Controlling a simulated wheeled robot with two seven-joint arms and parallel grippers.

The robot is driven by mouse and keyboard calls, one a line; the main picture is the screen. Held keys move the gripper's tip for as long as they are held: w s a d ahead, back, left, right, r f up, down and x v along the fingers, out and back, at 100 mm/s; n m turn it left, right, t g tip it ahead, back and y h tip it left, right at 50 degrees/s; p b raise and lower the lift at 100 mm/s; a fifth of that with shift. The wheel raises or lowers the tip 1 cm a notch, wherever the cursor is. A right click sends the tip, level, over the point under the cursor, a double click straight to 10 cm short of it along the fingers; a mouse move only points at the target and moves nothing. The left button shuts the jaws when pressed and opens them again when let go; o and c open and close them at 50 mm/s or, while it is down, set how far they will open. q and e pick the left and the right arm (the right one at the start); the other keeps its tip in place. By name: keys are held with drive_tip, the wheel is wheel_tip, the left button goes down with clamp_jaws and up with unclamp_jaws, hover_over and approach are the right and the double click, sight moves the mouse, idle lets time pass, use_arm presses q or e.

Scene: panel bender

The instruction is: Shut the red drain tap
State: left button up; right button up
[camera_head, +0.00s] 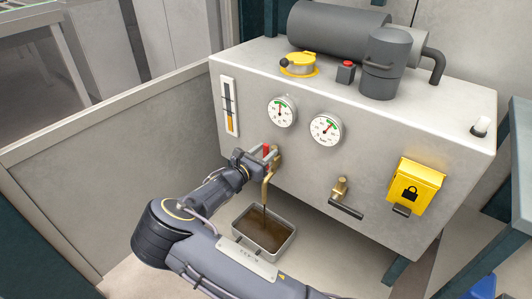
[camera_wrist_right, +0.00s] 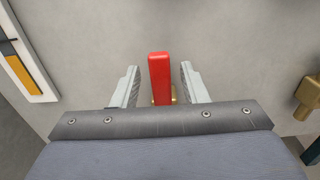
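The red drain tap (camera_head: 267,151) is on the front of the grey tank, low and left of its middle. Its red handle (camera_wrist_right: 159,75) stands upright in the wrist view, with a bit of brass at its base. Below it, a brass spout (camera_head: 266,190) lets a thin brown stream fall into a metal tray (camera_head: 237,237) holding brown liquid. My right gripper (camera_head: 265,156) is at the handle. In the wrist view its fingers (camera_wrist_right: 159,68) are open, one on each side of the handle, with a gap on both sides. My left gripper is out of view.
The tank (camera_head: 360,165) carries two round gauges (camera_head: 281,111), a level gauge (camera_head: 230,107) and a yellow lock box (camera_head: 415,187). A second brass valve with a dark lever (camera_head: 345,208) is to the right of the tap. A low wall (camera_head: 110,165) stands at the left.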

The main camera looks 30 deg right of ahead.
drive_tip(key=shift+w+d, duration=0.1)
drive_tip(key=shift+d, duration=0.25)
clamp_jaws()
drive_tip(key=shift+a, duration=0.1)
